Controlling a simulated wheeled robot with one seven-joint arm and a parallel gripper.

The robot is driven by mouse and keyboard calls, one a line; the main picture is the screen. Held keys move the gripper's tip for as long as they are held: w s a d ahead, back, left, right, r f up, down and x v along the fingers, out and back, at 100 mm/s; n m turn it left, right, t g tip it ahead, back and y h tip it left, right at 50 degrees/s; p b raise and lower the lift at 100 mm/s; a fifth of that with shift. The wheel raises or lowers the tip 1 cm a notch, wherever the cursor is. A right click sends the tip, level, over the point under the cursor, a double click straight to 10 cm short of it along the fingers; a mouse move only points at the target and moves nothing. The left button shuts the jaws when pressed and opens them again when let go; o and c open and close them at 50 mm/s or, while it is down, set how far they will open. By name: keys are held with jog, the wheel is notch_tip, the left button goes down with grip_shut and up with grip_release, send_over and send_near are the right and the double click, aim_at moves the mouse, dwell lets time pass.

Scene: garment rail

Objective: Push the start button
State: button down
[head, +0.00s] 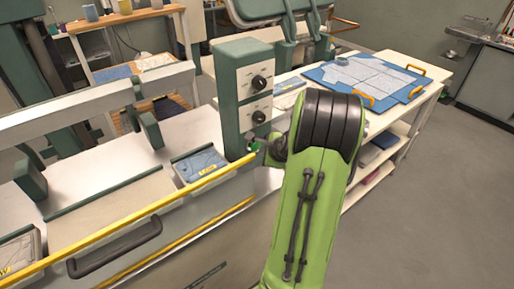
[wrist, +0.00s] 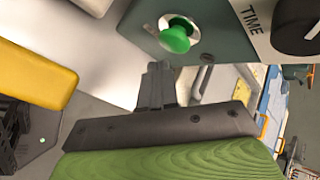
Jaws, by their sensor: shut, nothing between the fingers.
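The green start button (wrist: 177,38) is a round mushroom knob on a light plate at the dark green control box (wrist: 215,25). In the head view the button (head: 255,147) shows low on the box's front (head: 246,100), under two black dials. My gripper (wrist: 158,68) is shut and empty, its fingertips just below the button in the wrist view. A narrow gap shows between tips and button in that picture; the true distance is hard to tell. In the head view my green arm reaches in from the lower right and partly hides the gripper.
A black dial marked TIME (wrist: 298,25) sits beside the button. A yellow bar (head: 150,215) runs along the machine's front, left of my gripper. A white table (head: 440,62) with a blue board (head: 365,78) stands behind right. The floor at right is clear.

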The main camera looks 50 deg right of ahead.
jog(key=shift+w+d, duration=0.1)
jog(key=shift+w, duration=0.35)
jog(key=shift+w+d, duration=0.1)
jog(key=shift+w, duration=0.5)
dwell(1.0)
jog(key=shift+s+a, duration=0.2)
jog(key=shift+s, duration=0.8)
jog(key=shift+s+a+b, duration=0.2)
jog(key=shift+s, duration=0.6)
jog(key=shift+s+a+b, duration=0.15)
jog(key=shift+s, duration=0.7)
jog(key=shift+s+a+b, duration=0.2)
jog(key=shift+s, duration=0.6)
